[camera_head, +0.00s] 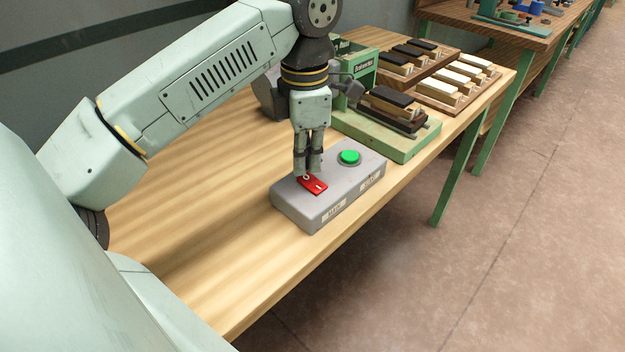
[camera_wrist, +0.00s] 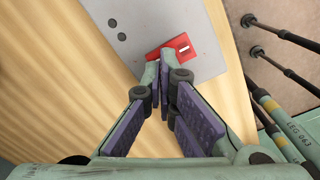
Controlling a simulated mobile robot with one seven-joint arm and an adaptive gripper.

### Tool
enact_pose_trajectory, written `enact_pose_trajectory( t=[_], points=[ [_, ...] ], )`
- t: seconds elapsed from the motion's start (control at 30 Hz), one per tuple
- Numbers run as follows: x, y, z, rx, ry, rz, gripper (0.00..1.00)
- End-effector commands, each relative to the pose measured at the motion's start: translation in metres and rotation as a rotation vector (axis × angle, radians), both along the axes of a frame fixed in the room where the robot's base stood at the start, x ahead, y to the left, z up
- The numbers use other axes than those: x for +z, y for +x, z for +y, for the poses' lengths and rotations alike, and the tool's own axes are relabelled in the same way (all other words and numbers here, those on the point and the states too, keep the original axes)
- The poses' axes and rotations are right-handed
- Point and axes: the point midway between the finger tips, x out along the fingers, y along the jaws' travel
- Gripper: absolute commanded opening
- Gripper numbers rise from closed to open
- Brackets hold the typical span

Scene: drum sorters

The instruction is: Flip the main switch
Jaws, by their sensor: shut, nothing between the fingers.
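A grey control box (camera_head: 339,200) sits on the wooden table. The red main switch (camera_head: 313,186) is on its left part, above a label that reads as MAIN. The switch also shows in the wrist view (camera_wrist: 177,48), with a white mark near its right end. My gripper (camera_head: 305,172) points down over the box and is shut, with nothing between its fingers.
A green round button (camera_head: 349,157) is on the right part of the box. Behind stands a green machine (camera_head: 385,130), with wooden trays of black and white blocks (camera_head: 455,80) beyond it. The table (camera_head: 240,270) is clear to the left and front.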

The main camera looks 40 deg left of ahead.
Motion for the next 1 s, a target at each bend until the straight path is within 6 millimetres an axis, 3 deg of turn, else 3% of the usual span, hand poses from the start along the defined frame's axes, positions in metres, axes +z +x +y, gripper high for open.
enact_pose_trajectory(
  t=[1.0],
  points=[
    [-0.016, 0.000, 0.000, 0.000, 0.000, 0.000, 0.00]
  ],
)
